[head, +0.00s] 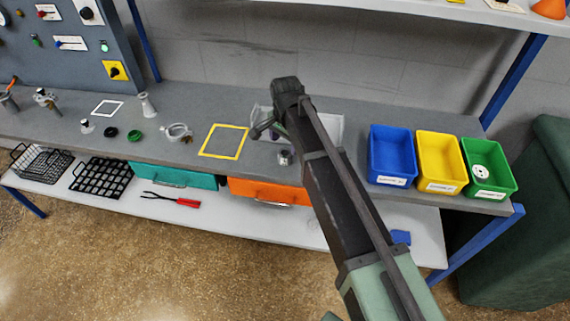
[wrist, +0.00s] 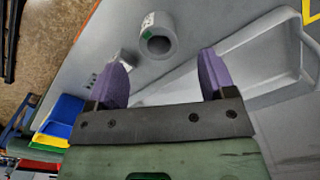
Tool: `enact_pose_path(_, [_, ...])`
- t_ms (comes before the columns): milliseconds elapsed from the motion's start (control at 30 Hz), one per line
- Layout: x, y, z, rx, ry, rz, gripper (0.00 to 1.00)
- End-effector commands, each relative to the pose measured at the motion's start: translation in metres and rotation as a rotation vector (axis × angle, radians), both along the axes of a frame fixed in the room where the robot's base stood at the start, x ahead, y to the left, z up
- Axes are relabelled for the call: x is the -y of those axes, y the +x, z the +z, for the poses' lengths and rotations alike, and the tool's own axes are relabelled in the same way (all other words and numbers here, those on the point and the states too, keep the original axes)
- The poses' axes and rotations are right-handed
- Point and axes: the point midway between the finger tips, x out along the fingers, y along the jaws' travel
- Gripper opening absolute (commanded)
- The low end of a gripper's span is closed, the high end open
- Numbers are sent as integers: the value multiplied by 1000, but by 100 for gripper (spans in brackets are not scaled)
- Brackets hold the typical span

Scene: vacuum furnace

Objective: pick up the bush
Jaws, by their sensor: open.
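A grey cylinder with a round hole, which looks like the bush (wrist: 158,42), stands on the bench in the wrist view, with a small pale label on its side. My gripper (wrist: 162,62) is open, its two purple fingers apart and empty. The cylinder shows beyond the fingertips, roughly between them in the picture; the fingers do not appear to touch it. In the head view a small metal cylindrical part (head: 284,157) sits at the bench's front edge beside my arm; I cannot tell for sure that it is the same piece. My gripper is largely hidden behind my arm there.
A pale tray (wrist: 237,66) lies close to the right finger. Blue (head: 392,178), yellow (head: 440,185) and green (head: 500,190) bins stand at the right. A yellow square outline (head: 224,155), a clamp ring (head: 177,133) and other small parts are on the left.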

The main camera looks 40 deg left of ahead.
Motion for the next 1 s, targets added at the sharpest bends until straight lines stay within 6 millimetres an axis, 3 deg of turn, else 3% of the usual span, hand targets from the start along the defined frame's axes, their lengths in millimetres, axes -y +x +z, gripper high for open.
enact_pose_path(67, [0,0,-2,0,0,0,76])
enact_pose_path(333, [0,-2,-52,0,0,0,76])
enact_pose_path(567, [0,-2,-49,0,0,0,76])
enact_pose_path(1000, [0,-2,-49,0,0,1,13])
